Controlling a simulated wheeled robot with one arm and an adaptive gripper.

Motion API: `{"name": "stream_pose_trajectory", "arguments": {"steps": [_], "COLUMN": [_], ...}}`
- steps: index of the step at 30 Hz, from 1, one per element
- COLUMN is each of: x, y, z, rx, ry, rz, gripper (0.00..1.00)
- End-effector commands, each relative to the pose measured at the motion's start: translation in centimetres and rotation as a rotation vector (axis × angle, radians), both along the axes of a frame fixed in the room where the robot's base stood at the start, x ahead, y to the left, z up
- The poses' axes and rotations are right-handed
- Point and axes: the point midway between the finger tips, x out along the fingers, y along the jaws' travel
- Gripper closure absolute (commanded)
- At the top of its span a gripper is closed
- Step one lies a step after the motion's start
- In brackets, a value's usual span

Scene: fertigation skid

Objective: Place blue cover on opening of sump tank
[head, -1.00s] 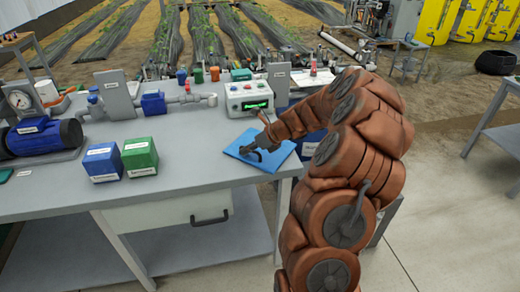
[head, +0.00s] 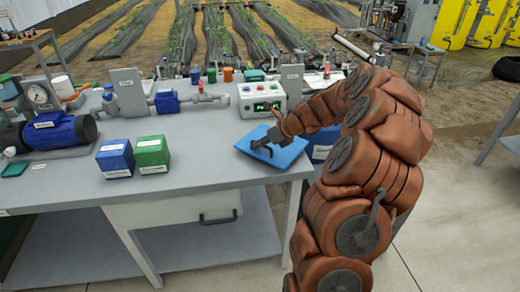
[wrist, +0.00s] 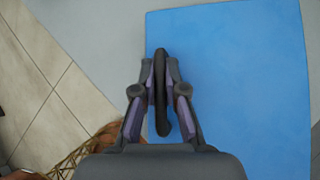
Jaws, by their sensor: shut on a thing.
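The blue cover (head: 285,155) is a flat square plate at the right end of the grey workbench. It fills much of the wrist view (wrist: 245,90). My gripper (head: 264,146) is over the cover, and its fingers are shut on the dark handle (wrist: 161,110) on top. I cannot tell for sure whether the cover touches the bench or is slightly above it. A blue container (head: 322,143) beyond the bench's right end is mostly hidden behind my arm. It may be the sump tank; its opening is not visible.
A control box (head: 262,98) with a green display stands just behind the cover. A blue box (head: 115,158) and a green box (head: 152,154) stand to the left. A blue pump (head: 62,131) is farther left. The bench front between them is clear.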

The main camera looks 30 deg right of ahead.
Motion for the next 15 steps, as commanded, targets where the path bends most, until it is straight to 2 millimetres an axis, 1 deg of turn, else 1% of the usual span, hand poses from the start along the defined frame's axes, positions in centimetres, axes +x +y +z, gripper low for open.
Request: {"name": "stream_pose_trajectory", "arguments": {"steps": [1, 3, 11, 15], "x": [0.0, -0.2, -2.7, -4.8], "y": [-0.1, 0.0, 1.2, 2.0], "z": [0.7, 1.2, 1.3, 1.4], "rx": [-0.004, -0.005, 0.000, 0.000], "ry": [-0.003, -0.002, -0.001, 0.000], "rz": [-0.001, -0.001, 0.000, -0.001], "gripper": [1.00, 1.00, 1.00, 1.00]}}
